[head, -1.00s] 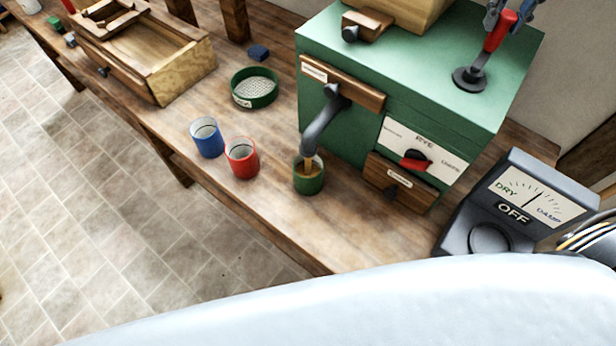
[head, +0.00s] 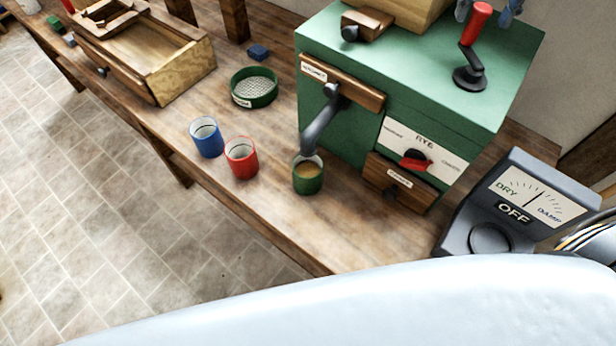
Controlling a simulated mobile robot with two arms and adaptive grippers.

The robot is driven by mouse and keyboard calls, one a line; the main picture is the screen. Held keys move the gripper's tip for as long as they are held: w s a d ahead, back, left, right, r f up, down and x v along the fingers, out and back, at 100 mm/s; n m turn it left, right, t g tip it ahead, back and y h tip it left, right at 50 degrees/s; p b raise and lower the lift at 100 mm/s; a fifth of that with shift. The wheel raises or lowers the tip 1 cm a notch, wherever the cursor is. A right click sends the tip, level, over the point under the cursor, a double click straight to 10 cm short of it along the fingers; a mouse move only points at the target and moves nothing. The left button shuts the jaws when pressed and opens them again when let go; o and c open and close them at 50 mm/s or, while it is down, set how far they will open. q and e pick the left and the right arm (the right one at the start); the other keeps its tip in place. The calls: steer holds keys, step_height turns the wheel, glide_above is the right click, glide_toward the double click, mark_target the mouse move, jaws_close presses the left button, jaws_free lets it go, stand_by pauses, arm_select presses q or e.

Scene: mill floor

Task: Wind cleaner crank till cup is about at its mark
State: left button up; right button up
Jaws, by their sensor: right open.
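The green cleaner (head: 460,60) stands on the bench, with its crank (head: 470,77) on top. The crank's red handle (head: 476,24) points up. My right gripper (head: 489,11) is open, its fingers apart on either side of the handle's upper end at the top edge of the head view. The green cup (head: 308,184) stands upright under the grey spout (head: 322,127) and holds tan grain (head: 307,171). No stream shows at the spout. I cannot make out the cup's mark. My left gripper is out of view.
A blue cup (head: 207,140) and a red cup (head: 242,160) stand left of the green cup. A grey meter (head: 520,208) reading OFF stands at right.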

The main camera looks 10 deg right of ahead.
steer(key=shift+r+p, duration=3.15)
steer(key=shift+r, duration=1.4)
steer(key=shift+f, duration=0.1)
